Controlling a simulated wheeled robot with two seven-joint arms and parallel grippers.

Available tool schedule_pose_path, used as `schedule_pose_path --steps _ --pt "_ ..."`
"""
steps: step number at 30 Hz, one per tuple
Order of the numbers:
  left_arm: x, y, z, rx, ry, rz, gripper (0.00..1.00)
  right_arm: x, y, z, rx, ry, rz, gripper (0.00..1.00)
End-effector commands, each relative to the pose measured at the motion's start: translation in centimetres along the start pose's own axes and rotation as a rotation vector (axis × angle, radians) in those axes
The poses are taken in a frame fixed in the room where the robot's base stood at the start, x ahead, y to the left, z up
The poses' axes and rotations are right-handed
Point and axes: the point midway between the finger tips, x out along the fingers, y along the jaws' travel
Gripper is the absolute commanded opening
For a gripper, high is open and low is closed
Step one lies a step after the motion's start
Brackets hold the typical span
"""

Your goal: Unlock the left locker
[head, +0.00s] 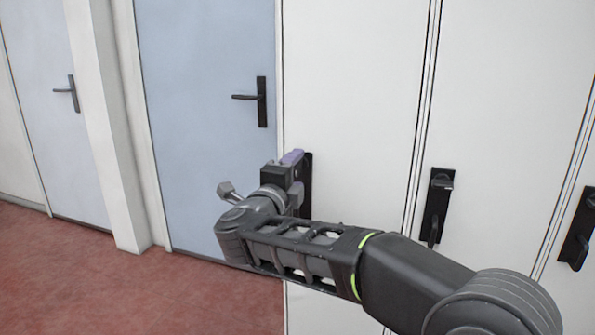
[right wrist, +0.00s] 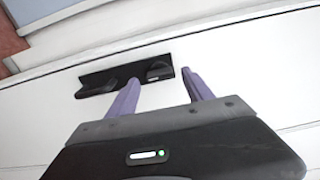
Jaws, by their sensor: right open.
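The left locker is a white door (head: 350,70) with a black handle plate (head: 307,172), mostly hidden behind my right gripper in the head view. In the right wrist view the whole plate (right wrist: 125,73) shows, with a lever handle (right wrist: 97,87) at its left end and a small black lock knob (right wrist: 159,70) at its right end. My right gripper (head: 292,158) is in front of this plate. Its two purple fingers are open in the right wrist view (right wrist: 161,77), with the knob appearing between their tips; whether they touch it I cannot tell. My left gripper is not in view.
Two more black locker handle plates are to the right, one in the middle (head: 437,205) and one at the right edge (head: 577,230). Blue doors (head: 205,90) with black handles stand at the left. The red floor (head: 90,280) is clear at the lower left.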

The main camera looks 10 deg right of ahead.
Motion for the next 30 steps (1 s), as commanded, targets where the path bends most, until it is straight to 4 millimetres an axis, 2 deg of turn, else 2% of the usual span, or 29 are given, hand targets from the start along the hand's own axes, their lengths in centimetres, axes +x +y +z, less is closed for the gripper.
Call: schedule_pose_path --steps 6,10,14,24,26,29,30 --pt "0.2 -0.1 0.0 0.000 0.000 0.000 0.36 -3.7 0.0 0.1 0.000 -0.004 -0.001 0.60" --pt "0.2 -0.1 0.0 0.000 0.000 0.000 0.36 -5.4 0.0 0.0 0.001 -0.002 0.000 0.60" --pt "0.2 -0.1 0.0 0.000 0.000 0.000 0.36 -6.1 0.0 0.0 0.000 -0.001 0.000 0.60" --pt "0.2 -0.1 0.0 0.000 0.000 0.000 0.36 -6.1 0.1 0.1 -0.009 -0.006 0.001 0.60" --pt "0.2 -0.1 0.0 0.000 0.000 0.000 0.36 -6.1 0.1 0.8 -0.026 -0.031 0.001 0.60" --pt "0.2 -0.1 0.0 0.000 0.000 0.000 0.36 -6.6 0.2 3.3 -0.104 -0.137 -0.030 0.60" --pt "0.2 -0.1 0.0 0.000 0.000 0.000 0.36 -7.1 0.6 4.7 -0.155 -0.198 -0.051 0.60"
